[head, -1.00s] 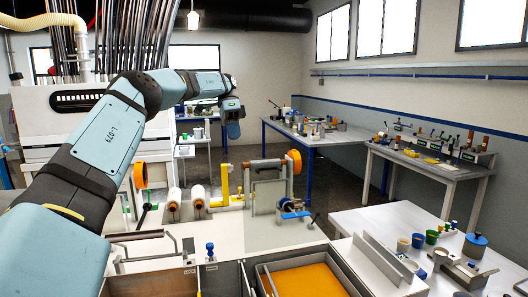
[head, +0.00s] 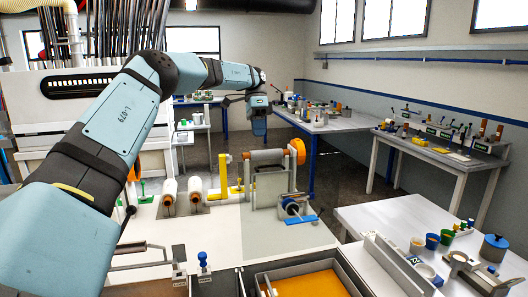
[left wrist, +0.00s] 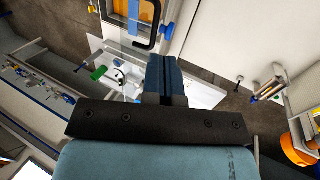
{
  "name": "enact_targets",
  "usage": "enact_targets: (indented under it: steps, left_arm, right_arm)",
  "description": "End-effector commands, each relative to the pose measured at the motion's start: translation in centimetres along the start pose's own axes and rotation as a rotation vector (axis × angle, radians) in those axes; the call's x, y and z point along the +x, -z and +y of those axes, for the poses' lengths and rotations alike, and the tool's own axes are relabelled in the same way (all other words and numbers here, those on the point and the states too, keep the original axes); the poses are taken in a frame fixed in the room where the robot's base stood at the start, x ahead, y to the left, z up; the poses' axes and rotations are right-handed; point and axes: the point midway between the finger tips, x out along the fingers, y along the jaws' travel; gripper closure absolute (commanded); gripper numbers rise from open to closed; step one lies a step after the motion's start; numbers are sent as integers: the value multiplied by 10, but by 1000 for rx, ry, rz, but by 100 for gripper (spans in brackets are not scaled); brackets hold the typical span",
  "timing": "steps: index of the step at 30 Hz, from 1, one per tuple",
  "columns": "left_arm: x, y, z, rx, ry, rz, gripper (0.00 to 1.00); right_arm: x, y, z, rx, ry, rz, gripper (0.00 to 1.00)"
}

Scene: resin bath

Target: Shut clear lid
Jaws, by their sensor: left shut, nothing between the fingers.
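A faint greyish see-through pane, seemingly the clear lid (head: 290,238), shows behind the resin bath (head: 347,268) in the head view. It seems to stand open, but its edges are hard to make out. The bath holds flat amber resin and is cut off by the bottom edge. My left gripper (head: 258,130) hangs at the end of the outstretched arm, pointing down, beyond the bath and apart from it. In the left wrist view its blue fingers (left wrist: 162,65) are together and empty. My right gripper is not in view.
Two white rollers (head: 182,195) and a roller stand with an orange wheel (head: 297,151) are behind the bath. A white table with cups (head: 432,241) is at the right. Benches stand further back. A dark rounded frame (left wrist: 104,30) shows in the left wrist view.

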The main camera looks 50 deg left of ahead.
Motion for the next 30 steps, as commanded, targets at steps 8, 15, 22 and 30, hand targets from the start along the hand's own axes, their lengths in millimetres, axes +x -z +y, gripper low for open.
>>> enact_targets:
  steps: [8, 15, 22, 30]
  left_arm:
    - [60, -1, 2, 2, -4, -2, 100]
    - [68, -1, 30, 2, -1, 0, 100]
    - [73, -1, 38, 0, 1, 1, 100]
    - [73, 0, 38, 0, 2, 1, 100]
  right_arm:
    - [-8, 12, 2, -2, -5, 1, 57]
    - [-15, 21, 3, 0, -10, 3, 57]
    - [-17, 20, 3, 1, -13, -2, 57]
    - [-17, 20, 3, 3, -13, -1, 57]
